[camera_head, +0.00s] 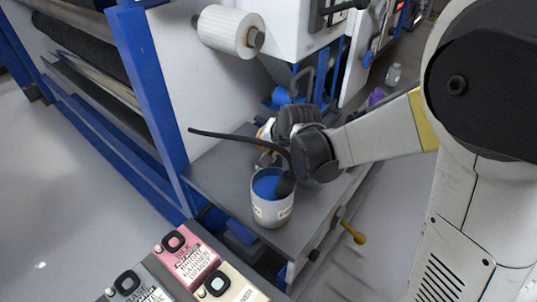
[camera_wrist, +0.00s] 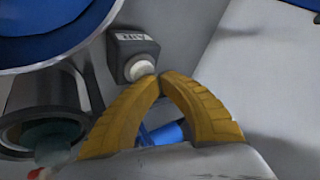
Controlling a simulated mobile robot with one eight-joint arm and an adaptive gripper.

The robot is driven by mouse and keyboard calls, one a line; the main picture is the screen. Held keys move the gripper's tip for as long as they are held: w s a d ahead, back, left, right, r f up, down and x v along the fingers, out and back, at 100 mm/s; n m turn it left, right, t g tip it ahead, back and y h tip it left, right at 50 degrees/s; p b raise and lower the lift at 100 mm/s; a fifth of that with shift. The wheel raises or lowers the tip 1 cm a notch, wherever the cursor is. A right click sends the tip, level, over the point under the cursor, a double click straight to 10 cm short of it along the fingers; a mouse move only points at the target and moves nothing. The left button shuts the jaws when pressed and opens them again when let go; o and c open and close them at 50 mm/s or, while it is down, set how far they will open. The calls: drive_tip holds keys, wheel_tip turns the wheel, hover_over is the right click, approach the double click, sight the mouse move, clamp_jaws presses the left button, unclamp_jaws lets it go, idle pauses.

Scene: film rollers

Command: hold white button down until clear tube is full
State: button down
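In the wrist view, the white button (camera_wrist: 139,68) sits on the end of a small dark grey box (camera_wrist: 134,46) with a printed label. My gripper (camera_wrist: 160,77) has its two yellow fingers meeting at the tips, with nothing visible between them. The tips are at the button's lower right edge in the picture. I cannot tell whether they touch or press it. In the head view, the gripper end of my arm is over the grey shelf, mostly hidden by my wrist. I cannot make out the clear tube or its level with certainty.
A grey pot (camera_head: 271,210) of blue liquid stands on the shelf (camera_head: 220,170), with a black hose (camera_head: 235,136) running above it. A yellow-handled valve (camera_head: 352,232) sticks out at the front right.

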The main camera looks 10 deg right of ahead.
drive_tip(key=shift+f+b, duration=0.35)
drive_tip(key=shift+f, duration=0.1)
drive_tip(key=shift+r, duration=0.1)
idle(2.5)
drive_tip(key=shift+r+p, duration=0.7)
drive_tip(key=shift+r, duration=0.15)
drive_tip(key=shift+r, duration=0.1)
wheel_tip(320, 180, up, 5)
drive_tip(key=p, duration=0.4)
drive_tip(key=shift+s, duration=0.1)
